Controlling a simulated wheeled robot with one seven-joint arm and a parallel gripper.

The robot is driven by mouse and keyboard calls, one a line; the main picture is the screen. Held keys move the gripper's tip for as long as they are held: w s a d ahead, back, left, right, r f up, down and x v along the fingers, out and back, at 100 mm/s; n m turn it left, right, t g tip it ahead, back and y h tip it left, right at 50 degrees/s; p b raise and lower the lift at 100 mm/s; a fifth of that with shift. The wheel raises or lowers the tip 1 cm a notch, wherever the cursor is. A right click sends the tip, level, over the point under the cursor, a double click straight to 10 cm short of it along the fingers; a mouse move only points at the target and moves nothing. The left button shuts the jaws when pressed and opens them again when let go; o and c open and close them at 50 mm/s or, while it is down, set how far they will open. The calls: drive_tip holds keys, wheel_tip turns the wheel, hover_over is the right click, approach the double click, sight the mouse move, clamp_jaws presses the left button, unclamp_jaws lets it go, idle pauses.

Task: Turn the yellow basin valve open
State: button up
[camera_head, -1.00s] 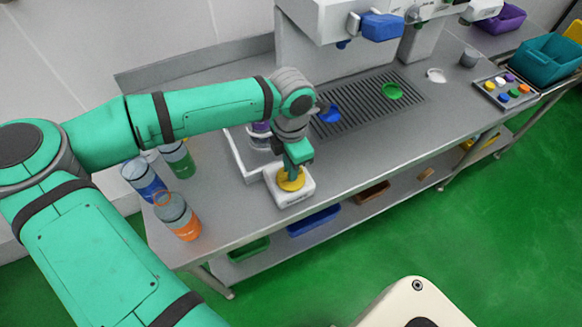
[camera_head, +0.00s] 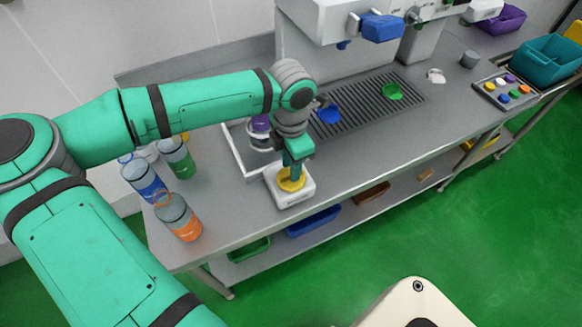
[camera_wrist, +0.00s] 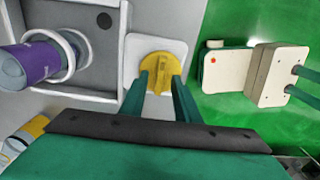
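The yellow basin valve (camera_head: 291,182) is a round knob on a white square block (camera_head: 294,199) at the table's front edge. In the wrist view the valve (camera_wrist: 160,64) shows a raised ridge across its middle. My gripper (camera_wrist: 165,78) points down at it, with one green finger on each side of the ridge. Gaps show between fingers and ridge, so the gripper looks open around it. The exact fingertip contact cannot be told. In the head view my gripper (camera_head: 294,166) stands right over the valve and hides part of it.
A white open-topped basin (camera_head: 237,156) with a purple cup (camera_wrist: 37,62) adjoins the valve block. Several bottles, including an orange-based one (camera_head: 183,222), stand to the left. A drip grate (camera_head: 365,104) lies behind to the right. The table's front edge is close.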

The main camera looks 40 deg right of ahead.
wheel_tip(320, 180, up, 9)
idle(0.3)
idle(0.6)
